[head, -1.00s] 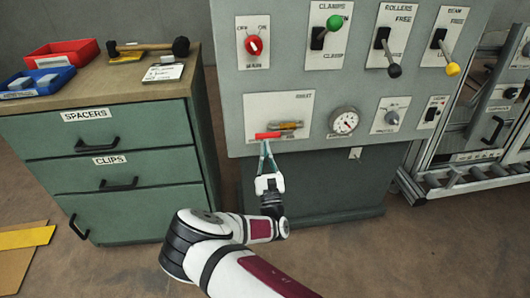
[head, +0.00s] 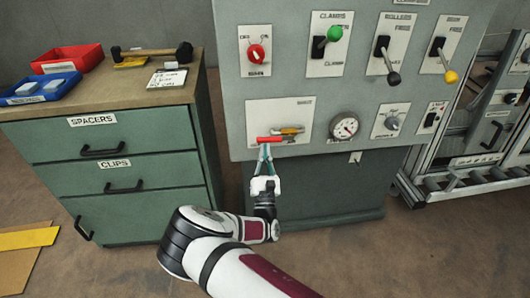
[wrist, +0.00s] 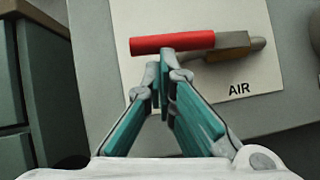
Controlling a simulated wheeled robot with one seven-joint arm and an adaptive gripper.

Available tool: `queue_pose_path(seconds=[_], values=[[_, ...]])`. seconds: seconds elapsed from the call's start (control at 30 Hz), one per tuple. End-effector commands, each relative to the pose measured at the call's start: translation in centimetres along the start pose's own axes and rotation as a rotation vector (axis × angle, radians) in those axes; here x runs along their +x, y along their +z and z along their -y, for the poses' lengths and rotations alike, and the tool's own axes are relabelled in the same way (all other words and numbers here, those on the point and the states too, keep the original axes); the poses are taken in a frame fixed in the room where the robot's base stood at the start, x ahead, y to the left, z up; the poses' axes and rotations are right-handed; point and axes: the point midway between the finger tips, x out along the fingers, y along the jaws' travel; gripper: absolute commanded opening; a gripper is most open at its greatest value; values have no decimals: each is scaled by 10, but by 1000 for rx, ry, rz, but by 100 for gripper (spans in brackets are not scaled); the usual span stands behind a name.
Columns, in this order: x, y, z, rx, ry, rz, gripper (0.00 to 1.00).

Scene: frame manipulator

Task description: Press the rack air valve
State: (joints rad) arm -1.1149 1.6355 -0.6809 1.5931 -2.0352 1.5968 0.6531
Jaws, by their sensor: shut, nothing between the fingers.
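The air valve has a red lever handle (wrist: 172,43) on a brass body (wrist: 232,45). It is mounted on a white plate labelled AIR (wrist: 265,85). In the head view the red handle (head: 269,140) sits at the lower left of the grey panel and lies almost level, pointing left. My gripper (wrist: 163,65) is shut and empty, its fingertips together at the lower edge of the red handle. In the head view my gripper (head: 265,150) is just below the handle. I cannot tell whether the fingertips touch the handle.
A round gauge (head: 344,127) is right of the valve. A green drawer cabinet (head: 110,165) stands left.

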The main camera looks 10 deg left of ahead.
Motion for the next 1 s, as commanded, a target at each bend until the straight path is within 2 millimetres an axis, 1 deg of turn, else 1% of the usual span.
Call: queue_pose_path(seconds=[0.03,0.27,0.53,0.73,1.0], values=[[3,5,-2,21,-13,3,0],[12,18,-9,156,-103,4,0],[25,38,-14,369,-246,5,0],[34,53,-13,528,-352,5,0],[47,72,-7,740,-494,5,0]])
